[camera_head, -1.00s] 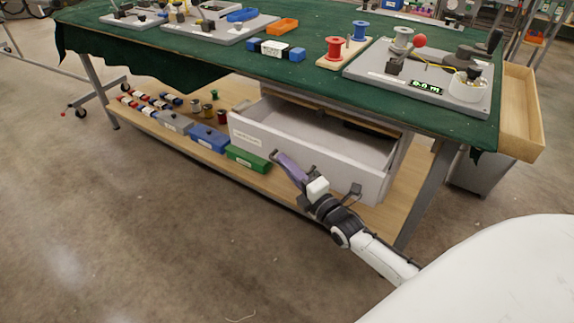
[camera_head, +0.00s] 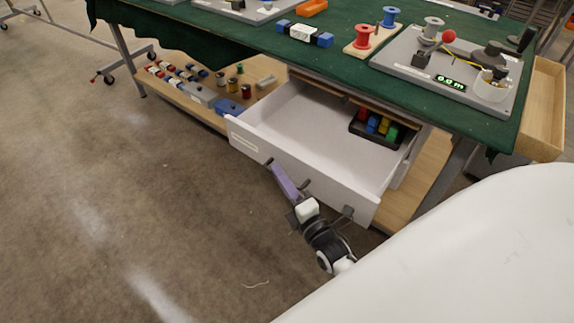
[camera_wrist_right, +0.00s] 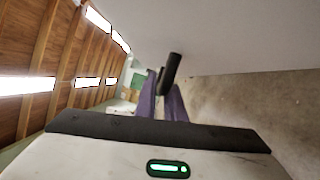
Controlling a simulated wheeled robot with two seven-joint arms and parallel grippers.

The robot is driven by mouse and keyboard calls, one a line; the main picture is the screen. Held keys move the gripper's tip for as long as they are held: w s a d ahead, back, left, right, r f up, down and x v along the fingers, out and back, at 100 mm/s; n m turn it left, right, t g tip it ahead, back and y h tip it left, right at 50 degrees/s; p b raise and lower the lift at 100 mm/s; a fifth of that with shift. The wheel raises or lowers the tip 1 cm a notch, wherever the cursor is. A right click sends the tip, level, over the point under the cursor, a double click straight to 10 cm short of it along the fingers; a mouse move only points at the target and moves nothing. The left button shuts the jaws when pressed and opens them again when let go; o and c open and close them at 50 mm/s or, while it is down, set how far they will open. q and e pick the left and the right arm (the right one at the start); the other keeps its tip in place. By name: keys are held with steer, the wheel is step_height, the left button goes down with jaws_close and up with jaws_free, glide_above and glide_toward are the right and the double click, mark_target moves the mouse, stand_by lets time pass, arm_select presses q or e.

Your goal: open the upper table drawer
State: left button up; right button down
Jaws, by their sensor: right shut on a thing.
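The upper table drawer (camera_head: 300,172) is a white box under the green-covered table (camera_head: 345,68). It is pulled well out and its inside shows. A black tray (camera_head: 378,128) with coloured blocks sits at its back right. My right gripper (camera_head: 288,180) is at the middle of the drawer front, its purple fingers shut on the dark handle. In the right wrist view the purple fingers (camera_wrist_right: 162,100) lie on both sides of the dark handle (camera_wrist_right: 172,68), next to the white drawer front. My left gripper is out of view.
A wooden lower shelf (camera_head: 200,108) holds spools and boxes left of the drawer. The tabletop carries a red spool (camera_head: 363,36), a blue spool (camera_head: 390,16) and a grey device board (camera_head: 450,68). An open wooden side tray (camera_head: 545,105) hangs at the right.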

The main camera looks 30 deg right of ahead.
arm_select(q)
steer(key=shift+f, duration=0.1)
arm_select(e)
steer(key=c, duration=1.8)
jaws_free()
steer(key=shift+d, duration=0.1)
steer(key=shift+c, duration=0.2)
arm_select(q)
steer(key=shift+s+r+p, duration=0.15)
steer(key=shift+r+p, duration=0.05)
steer(key=shift+p, duration=0.2)
arm_select(e)
steer(key=s, duration=1)
steer(key=shift+a+f, duration=0.35)
steer(key=shift+a, duration=0.05)
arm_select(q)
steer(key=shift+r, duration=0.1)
arm_select(e)
steer(key=shift+s, duration=0.1)
